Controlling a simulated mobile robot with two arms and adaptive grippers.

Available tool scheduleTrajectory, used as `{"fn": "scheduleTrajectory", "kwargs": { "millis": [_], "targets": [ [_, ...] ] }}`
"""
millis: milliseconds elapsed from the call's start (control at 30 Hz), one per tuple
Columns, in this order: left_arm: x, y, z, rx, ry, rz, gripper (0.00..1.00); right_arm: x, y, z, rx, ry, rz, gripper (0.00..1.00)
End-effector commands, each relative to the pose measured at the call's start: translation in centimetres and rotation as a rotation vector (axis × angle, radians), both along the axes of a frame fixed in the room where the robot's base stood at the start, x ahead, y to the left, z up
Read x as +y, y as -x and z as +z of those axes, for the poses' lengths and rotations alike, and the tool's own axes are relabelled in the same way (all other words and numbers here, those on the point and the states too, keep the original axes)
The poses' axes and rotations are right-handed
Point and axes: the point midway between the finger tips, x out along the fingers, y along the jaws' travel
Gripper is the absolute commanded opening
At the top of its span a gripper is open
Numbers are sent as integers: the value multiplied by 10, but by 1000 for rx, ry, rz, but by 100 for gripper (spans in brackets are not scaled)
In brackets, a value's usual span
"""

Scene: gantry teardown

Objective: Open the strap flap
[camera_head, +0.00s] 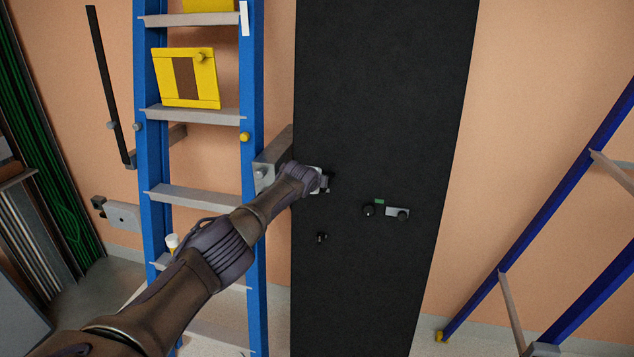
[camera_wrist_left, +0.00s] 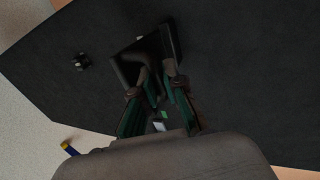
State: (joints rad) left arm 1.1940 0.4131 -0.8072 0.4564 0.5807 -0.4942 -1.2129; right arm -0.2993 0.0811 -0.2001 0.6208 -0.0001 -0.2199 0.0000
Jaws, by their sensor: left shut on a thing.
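A tall black panel (camera_head: 385,90) stands against the wall in the head view, right of the blue ladder. My left gripper (camera_head: 324,182) reaches its left part, and the arm hides most of what it touches. In the left wrist view, a dark square piece that looks like the strap flap (camera_wrist_left: 174,40) stands out from the panel. My left gripper (camera_wrist_left: 157,88) is shut on its lower edge between two green-sided fingers. How far the flap is lifted is hard to tell, dark on dark. My right gripper is not in view.
A blue ladder (camera_head: 254,70) with a yellow plate (camera_head: 210,93) on it stands close left of the panel. A small latch fitting with a green mark (camera_head: 397,212) and a dark knob (camera_head: 322,237) sit on the panel. Another blue ladder frame (camera_head: 545,215) leans at right.

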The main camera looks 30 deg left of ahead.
Motion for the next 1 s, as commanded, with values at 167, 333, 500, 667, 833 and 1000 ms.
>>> {"fn": "scheduleTrajectory", "kwargs": {
  "millis": [167, 333, 500, 667, 833, 1000],
  "targets": [
    [1, 0, -1, 2, 0, 1, 0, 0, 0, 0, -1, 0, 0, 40],
    [0, 0, -1, 2, 0, 1, 15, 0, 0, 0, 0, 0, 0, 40],
    [0, 0, -1, 1, 0, 1, 20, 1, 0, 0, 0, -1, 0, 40],
    [0, 0, 0, 1, 0, 0, 20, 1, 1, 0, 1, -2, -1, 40],
    [0, 3, 2, 0, 0, -2, 20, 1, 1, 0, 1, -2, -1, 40],
    [-2, 13, 8, 0, 0, -4, 20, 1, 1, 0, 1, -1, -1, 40]
  ]
}}
